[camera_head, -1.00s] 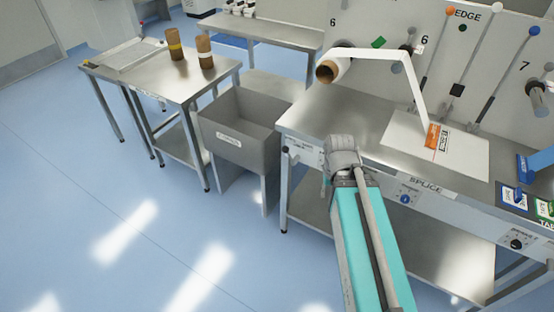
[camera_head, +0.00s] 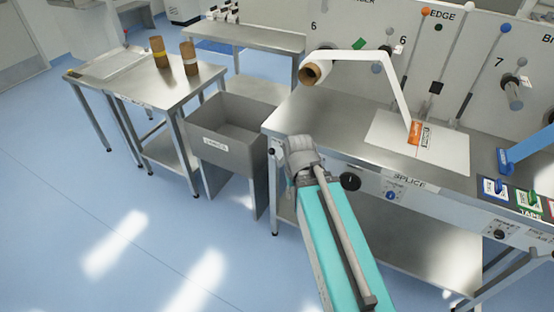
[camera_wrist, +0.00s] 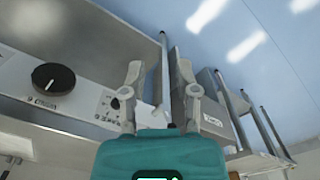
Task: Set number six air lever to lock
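A small green tab (camera_head: 360,43), possibly the lever, shows on the upright grey panel (camera_head: 470,60) between two "6" labels, above the paper roll (camera_head: 325,68) on its spindle. I cannot tell its setting or read any lock marking. My gripper (camera_head: 300,145) is at the front left corner of the splice table, well below and left of the tab. In the wrist view, the two fingers (camera_wrist: 157,70) are spread apart with nothing held between them. The tab is not seen in the wrist view.
The splice table (camera_head: 300,110) bears a white sheet (camera_head: 440,150) under the paper strip. A black knob (camera_head: 350,181) and a blue dial (camera_head: 391,196) are on its front. A grey bin (camera_head: 225,150) stands left. Floor at left is clear.

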